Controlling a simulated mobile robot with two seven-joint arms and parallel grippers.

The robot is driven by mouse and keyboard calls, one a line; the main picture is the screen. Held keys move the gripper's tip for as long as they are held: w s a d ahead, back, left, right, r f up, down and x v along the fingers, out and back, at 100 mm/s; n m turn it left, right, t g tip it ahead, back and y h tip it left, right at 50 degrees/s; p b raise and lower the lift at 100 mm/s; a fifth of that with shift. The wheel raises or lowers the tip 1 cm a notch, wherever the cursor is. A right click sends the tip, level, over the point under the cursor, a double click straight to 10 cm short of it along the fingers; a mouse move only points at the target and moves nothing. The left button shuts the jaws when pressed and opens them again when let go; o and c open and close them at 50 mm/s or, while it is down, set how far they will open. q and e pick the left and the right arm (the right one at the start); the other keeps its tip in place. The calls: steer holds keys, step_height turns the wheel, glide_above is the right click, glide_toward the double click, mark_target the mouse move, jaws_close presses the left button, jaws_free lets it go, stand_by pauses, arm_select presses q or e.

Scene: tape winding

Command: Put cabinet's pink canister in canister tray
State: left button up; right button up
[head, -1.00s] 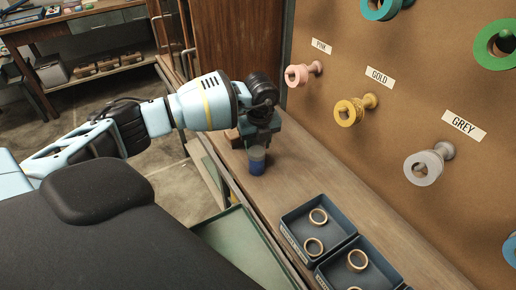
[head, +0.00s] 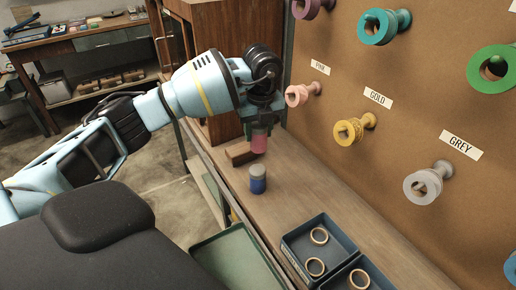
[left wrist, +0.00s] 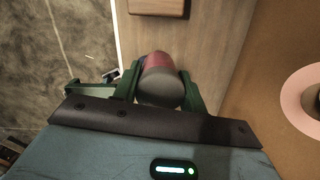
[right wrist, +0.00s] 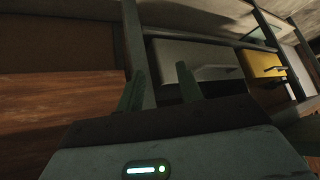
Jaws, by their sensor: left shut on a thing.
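The pink canister (head: 259,142) is held in my left gripper (head: 262,127), upright and above the wooden bench, behind a blue canister with a grey top (head: 257,184). In the left wrist view the canister (left wrist: 160,78) lies between the two green fingers, with its grey end toward the camera. The brown cabinet (head: 210,65) stands just behind the left gripper. My right gripper (right wrist: 160,85) is open and empty in the right wrist view.
A brown wooden block (head: 240,153) lies on the bench by the cabinet. Dark blue trays (head: 320,240) with tape rings stand at the front right. The pegboard (head: 400,80) with tape rolls rises along the right. The bench between block and trays is mostly clear.

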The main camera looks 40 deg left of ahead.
arm_select(q)
step_height(320, 180, up, 6)
steer(key=shift+r, duration=0.2)
arm_select(e)
steer(key=shift+w, duration=0.1)
steer(key=shift+r, duration=0.1)
